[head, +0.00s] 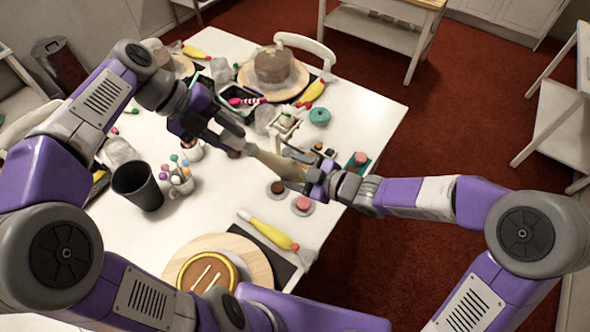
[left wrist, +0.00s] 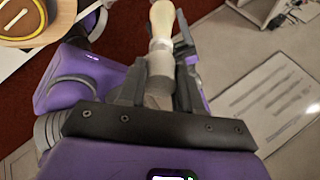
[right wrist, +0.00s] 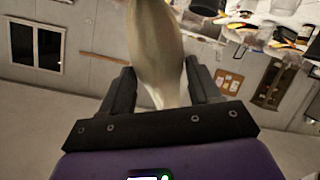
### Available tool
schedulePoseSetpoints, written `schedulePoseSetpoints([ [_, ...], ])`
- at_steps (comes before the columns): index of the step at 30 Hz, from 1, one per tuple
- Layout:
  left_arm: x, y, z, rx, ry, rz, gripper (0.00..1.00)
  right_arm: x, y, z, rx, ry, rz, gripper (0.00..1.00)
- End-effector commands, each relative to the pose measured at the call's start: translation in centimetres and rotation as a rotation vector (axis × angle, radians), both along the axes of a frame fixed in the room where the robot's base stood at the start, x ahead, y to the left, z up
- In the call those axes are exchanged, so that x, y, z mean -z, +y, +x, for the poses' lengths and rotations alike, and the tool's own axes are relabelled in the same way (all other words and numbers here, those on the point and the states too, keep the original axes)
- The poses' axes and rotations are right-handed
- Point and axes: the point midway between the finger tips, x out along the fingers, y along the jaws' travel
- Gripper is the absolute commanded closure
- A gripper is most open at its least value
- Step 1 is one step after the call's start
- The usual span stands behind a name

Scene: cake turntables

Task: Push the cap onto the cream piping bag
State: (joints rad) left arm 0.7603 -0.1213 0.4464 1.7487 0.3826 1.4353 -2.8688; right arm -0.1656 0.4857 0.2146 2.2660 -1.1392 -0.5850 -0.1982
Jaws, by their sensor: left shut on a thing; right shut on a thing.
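The cream piping bag (head: 275,163) is tan and lies nearly level between my two grippers above the table. My right gripper (head: 312,177) is shut on its wide end; in the right wrist view the bag (right wrist: 157,45) rises between the fingers. My left gripper (head: 228,138) is shut at the narrow end on a small pale piece (left wrist: 160,65), which looks like the cap. In the left wrist view the bag's narrow end (left wrist: 161,20) lines up with this piece and appears to meet it. Whether the cap is fully seated is hidden by the fingers.
Another cake (head: 275,68) stands at the back. Small pots sit under my right gripper.

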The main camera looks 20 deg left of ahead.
Motion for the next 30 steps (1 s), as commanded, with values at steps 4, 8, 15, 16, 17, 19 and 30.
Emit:
schedulePoseSetpoints([
  [4, 0.0, 0.0, 0.0, 0.0, 0.0, 0.0, 0.88, -0.1, 0.0, 0.0, 0.0, -0.002, 0.002, 0.53],
  [8, 0.2, -0.1, 0.1, 0.001, 0.001, -0.001, 0.88, -0.1, 0.0, 0.0, 0.0, -0.002, 0.002, 0.53],
  [15, 0.5, -0.4, 0.2, 0.001, -0.001, 0.0, 0.88, -0.1, 0.0, 0.0, 0.0, -0.002, 0.002, 0.53],
  [16, 0.6, -0.4, 0.2, 0.001, -0.001, 0.0, 0.88, -0.1, 0.0, 0.0, 0.0, -0.002, 0.002, 0.53],
  [17, 0.6, -0.4, 0.3, 0.001, -0.001, 0.0, 0.88, -0.1, 0.0, 0.0, 0.0, -0.002, 0.002, 0.53],
  [19, 0.7, -0.5, 0.3, 0.001, -0.001, 0.0, 0.88, -0.1, 0.0, 0.0, 0.0, -0.002, 0.002, 0.53],
  [30, 1.4, -0.9, 0.5, 0.0, 0.0, 0.0, 0.88, -0.1, 0.0, 0.0, 0.0, -0.002, 0.002, 0.53],
])
